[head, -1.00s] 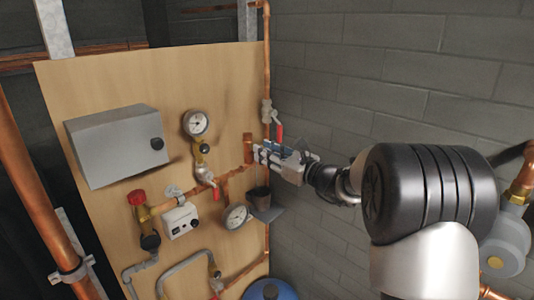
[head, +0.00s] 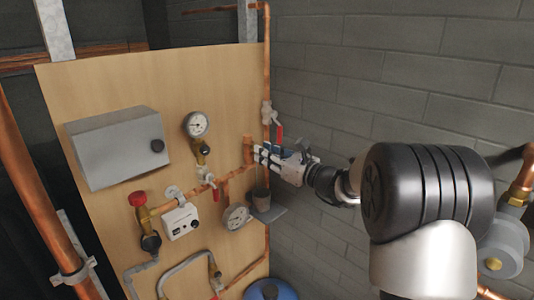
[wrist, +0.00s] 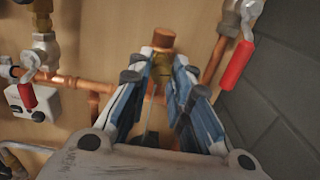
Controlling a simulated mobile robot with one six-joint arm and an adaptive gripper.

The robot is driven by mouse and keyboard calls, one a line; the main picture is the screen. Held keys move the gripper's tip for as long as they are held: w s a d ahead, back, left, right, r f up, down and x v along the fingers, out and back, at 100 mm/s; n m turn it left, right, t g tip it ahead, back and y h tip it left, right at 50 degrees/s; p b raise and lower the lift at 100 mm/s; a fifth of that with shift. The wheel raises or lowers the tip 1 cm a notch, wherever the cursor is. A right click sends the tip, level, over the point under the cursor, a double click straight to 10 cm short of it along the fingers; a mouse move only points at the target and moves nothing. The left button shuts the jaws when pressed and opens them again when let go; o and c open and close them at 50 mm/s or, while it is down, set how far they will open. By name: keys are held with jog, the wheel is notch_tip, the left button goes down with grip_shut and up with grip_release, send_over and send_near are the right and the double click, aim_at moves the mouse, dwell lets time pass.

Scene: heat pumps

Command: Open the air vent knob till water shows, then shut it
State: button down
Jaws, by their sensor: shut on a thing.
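The air vent is a copper-capped upright fitting (wrist: 163,40) on the pipework, with brass below the cap; it also shows in the head view (head: 247,150). My gripper (wrist: 158,76) is shut on the small brass knob (wrist: 161,72) at the front of this fitting. The fingers stand on both sides of it and hide most of it. In the head view my gripper (head: 262,156) reaches in from the right. A thin pale streak (wrist: 150,125) shows below the knob between the fingers; I cannot tell whether it is water.
A small cup (head: 261,198) stands on a grey shelf (head: 268,214) below the vent. A red-handled valve (head: 278,132) is close to my gripper on the right pipe. A gauge (head: 236,217) and another red lever (head: 215,192) are to the left. The brick wall (head: 400,90) bounds the right.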

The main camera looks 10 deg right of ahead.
jog(key=shift+m+p, duration=5.75)
jog(key=shift+m, duration=4.25)
jog(key=c, duration=1.4)
grip_release()
jog(key=v, duration=1.2)
